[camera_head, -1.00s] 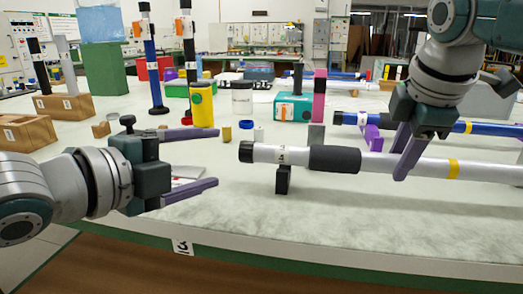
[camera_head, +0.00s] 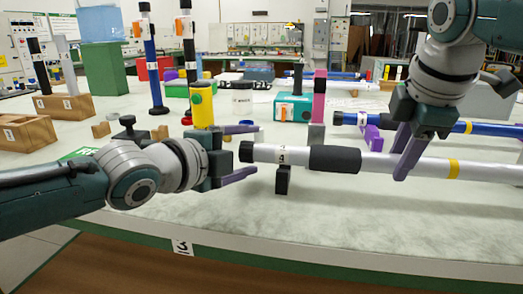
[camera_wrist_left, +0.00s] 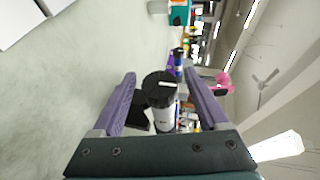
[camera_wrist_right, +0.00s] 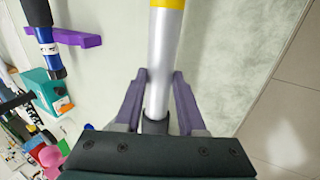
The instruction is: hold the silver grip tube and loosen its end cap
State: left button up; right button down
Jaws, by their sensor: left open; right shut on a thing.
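The silver grip tube (camera_head: 395,165) lies level across the right half of the head view, with a black grip sleeve (camera_head: 335,159) and a yellow band. Its black end cap (camera_head: 246,151) is at the left end. A black support (camera_head: 283,180) stands under the tube near that end. My left gripper (camera_head: 247,151) is open, its purple fingers close to the cap; in the left wrist view the cap (camera_wrist_left: 160,88) shows between the spread fingers, seemingly untouched. My right gripper (camera_head: 404,152) is shut on the tube to the right of the sleeve, also seen in the right wrist view (camera_wrist_right: 157,100).
A blue tube (camera_head: 460,126) lies behind the silver one on a purple support (camera_head: 372,139). A yellow container (camera_head: 202,106), a white jar (camera_head: 242,100) and a teal box (camera_head: 292,108) stand behind my left gripper. The table front is clear.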

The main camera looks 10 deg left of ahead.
pick_arm(q)
grip_shut()
dwell(0.5)
jog(key=shift+r, duration=0.1)
jog(key=shift+w+d+r+g, duration=0.1)
jog(key=shift+g, duration=0.8)
jog(key=n+g, duration=0.1)
jog(key=g, duration=0.1)
jog(key=g+y, duration=0.1)
jog(key=g, duration=0.1)
jog(key=shift+a+f+n, duration=0.2)
jog(key=shift+n, duration=0.2)
jog(key=shift+w+a+r+g, duration=0.1)
jog(key=shift+w+r+g, duration=0.1)
jog(key=shift+g, duration=0.5)
jog(key=shift+s+f+g, duration=0.25)
jog(key=shift+s+g, duration=0.1)
jog(key=shift+g, duration=0.25)
